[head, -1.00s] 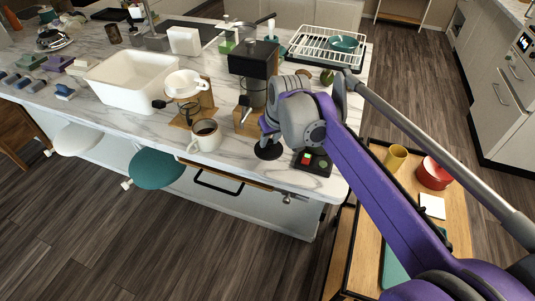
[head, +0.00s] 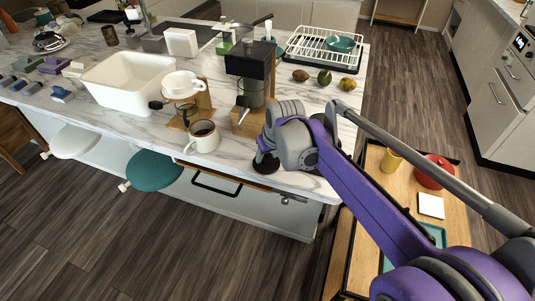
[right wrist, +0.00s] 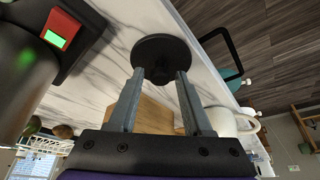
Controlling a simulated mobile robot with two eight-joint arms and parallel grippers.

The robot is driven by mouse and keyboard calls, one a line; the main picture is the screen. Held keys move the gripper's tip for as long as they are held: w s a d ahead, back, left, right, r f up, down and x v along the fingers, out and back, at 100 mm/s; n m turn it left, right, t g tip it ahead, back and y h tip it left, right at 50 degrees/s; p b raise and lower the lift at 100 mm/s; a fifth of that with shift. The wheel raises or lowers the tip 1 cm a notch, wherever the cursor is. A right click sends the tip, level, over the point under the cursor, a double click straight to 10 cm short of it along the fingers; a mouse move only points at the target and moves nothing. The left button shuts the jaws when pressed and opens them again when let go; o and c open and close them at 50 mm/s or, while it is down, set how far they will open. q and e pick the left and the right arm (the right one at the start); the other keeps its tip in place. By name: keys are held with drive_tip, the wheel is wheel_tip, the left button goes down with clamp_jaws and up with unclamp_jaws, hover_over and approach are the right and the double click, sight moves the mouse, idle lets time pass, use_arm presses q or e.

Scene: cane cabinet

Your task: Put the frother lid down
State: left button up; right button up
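The frother lid, a round black disc (right wrist: 160,52), shows beyond my right fingertips in the right wrist view. In the head view the lid (head: 265,166) is low over the front part of the marble counter, or on it; I cannot tell which. My right gripper (right wrist: 160,76) appears shut on the lid's dark knob, with one finger on each side. In the head view my right gripper (head: 265,156) is just above the disc. My left gripper is not in view.
In the right wrist view, a dark cylinder (right wrist: 22,75) and a black base with a red and green panel (right wrist: 60,28) are close at left. A coffee mug (head: 203,137) and grinder (head: 250,80) stand nearby. A wooden trolley (head: 425,185) is at right.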

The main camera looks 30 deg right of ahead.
drive_tip(key=shift+o, duration=0.4)
drive_tip(key=shift+r, duration=0.1)
drive_tip(key=shift+r, duration=0.25)
drive_tip(key=p+v, duration=0.1)
drive_tip(key=v, duration=1.1)
drive_tip(key=s+a+f, duration=0.5)
drive_tip(key=s+f, duration=0.3)
drive_tip(key=f, duration=0.1)
drive_tip(key=s+a+f+n, duration=0.1)
drive_tip(key=s+a+f, duration=0.4)
drive_tip(key=s+f, duration=0.3)
drive_tip(key=shift+f+t, duration=0.4)
drive_tip(key=shift+f, duration=0.2)
drive_tip(key=shift+d, duration=0.1)
